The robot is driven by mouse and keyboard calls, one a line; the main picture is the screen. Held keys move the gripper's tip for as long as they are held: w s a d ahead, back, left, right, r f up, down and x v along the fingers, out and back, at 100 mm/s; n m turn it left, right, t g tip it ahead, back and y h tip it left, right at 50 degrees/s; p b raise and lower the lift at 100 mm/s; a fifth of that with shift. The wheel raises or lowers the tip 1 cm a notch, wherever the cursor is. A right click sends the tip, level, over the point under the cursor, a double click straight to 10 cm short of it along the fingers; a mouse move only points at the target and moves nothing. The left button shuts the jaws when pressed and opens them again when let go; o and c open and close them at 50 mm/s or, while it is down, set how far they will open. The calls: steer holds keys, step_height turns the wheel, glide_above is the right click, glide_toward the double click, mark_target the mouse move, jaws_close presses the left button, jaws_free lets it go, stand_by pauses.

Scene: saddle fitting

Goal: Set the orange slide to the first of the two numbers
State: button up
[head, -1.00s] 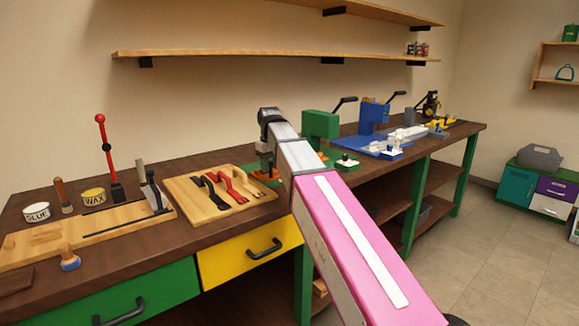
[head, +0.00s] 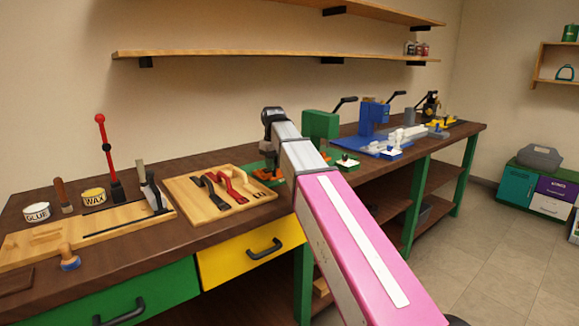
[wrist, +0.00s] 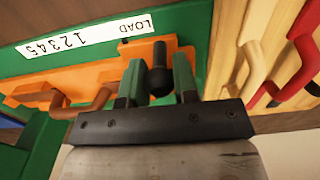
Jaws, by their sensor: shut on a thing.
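The orange slide (wrist: 128,62) runs along a green plate (wrist: 75,30) in the wrist view. A black round-ended knob (wrist: 160,82) stands at the slide's upper right part. My gripper (wrist: 157,76) is shut on this knob, with one green-tipped finger on each side. A white scale label (wrist: 88,37) beside the slide reads LOAD and 1 2 3 4 5. No pointer against the digits can be made out. In the head view my gripper (head: 270,165) is low at the green press (head: 320,125), and my arm hides much of the orange part.
A brown bent bar (wrist: 88,106) lies left of my fingers in the wrist view. A wooden tool board (head: 190,210) with black and red tools is close by on the bench. A blue press (head: 372,118) stands farther right. Bare bench top shows along the front.

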steer(key=shift+w+d, duration=0.55)
steer(key=shift+d, duration=0.25)
steer(key=shift+w+d, duration=0.5)
steer(key=shift+d, duration=0.25)
steer(key=shift+w+d, duration=0.55)
steer(key=shift+d, duration=0.25)
steer(key=o, duration=0.7)
steer(key=shift+r, duration=0.1)
step_height(320, 180, up, 6)
steer(key=shift+f, duration=0.1)
stand_by(0.5)
